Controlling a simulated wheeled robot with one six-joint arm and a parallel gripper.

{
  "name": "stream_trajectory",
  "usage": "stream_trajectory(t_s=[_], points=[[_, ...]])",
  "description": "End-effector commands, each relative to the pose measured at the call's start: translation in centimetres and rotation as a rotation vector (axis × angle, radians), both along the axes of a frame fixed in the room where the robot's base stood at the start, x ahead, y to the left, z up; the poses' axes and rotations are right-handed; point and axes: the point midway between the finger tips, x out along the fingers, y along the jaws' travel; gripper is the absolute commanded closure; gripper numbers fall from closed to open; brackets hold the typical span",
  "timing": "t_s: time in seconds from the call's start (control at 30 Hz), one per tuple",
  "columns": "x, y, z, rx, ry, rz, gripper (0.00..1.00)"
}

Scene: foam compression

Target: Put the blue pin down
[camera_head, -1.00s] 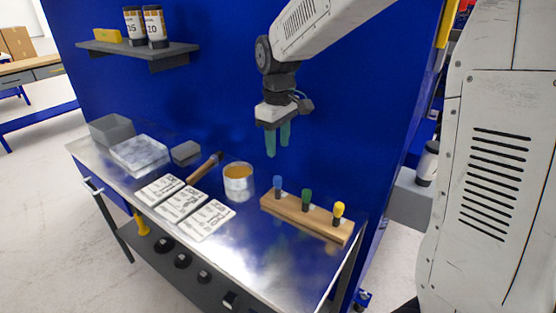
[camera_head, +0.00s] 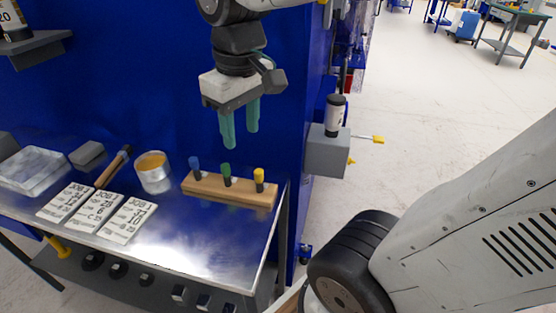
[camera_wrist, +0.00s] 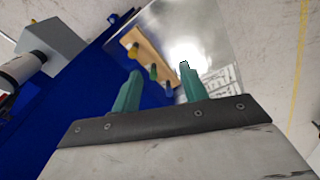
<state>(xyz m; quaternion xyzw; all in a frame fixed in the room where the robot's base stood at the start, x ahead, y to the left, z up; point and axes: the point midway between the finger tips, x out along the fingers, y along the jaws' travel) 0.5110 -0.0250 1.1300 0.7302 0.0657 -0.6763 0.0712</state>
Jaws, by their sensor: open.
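The blue pin (camera_head: 195,165) stands upright in the left end of a wooden block (camera_head: 215,189) on the metal bench. A green pin (camera_head: 227,172) stands in the middle and a yellow pin (camera_head: 259,177) at the right end. My gripper (camera_head: 240,138) is open and empty, above the block and apart from the pins. In the wrist view my open gripper (camera_wrist: 158,85) shows the block (camera_wrist: 146,48) beyond its fingers. There the blue pin (camera_wrist: 169,89) shows between the fingertips, farther off, with the green pin (camera_wrist: 153,73) and yellow pin (camera_wrist: 133,53) behind it.
A tin (camera_head: 153,177) with orange contents, a brush-like tool (camera_head: 114,166) and several printed cards (camera_head: 127,219) lie left of the block. A blue panel (camera_head: 150,100) rises behind. A grey box (camera_head: 326,152) with a canister (camera_head: 335,114) projects at right.

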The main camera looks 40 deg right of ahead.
Motion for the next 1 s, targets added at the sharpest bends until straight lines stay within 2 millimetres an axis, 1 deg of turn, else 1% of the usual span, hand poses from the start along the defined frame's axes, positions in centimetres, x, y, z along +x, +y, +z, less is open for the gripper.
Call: stream_trajectory(t_s=[0.03,0.1,0.2,0.3,0.43,0.73,0.77,0.8,0.87,1.0], points=[[-2.3,-0.2,-0.4,0.003,-0.013,-0.04,0.57],[-4.7,-0.3,-1.1,0.006,-0.023,-0.091,0.57],[-7.2,-0.5,-2.1,0.012,-0.033,-0.148,0.57],[-8.6,-0.6,-2.8,0.014,-0.038,-0.181,0.57],[-9.2,-0.6,-3.1,0.016,-0.039,-0.197,0.57],[-9.2,-0.6,-3.1,0.016,-0.039,-0.196,0.57],[-9.2,-0.6,-3.1,0.016,-0.039,-0.196,0.48],[-9.2,-0.6,-3.1,0.016,-0.039,-0.196,0.37],[-9.2,-0.6,-3.1,0.015,-0.039,-0.195,0.22],[-8.9,-0.6,-3.1,0.014,-0.038,-0.207,0.22]])
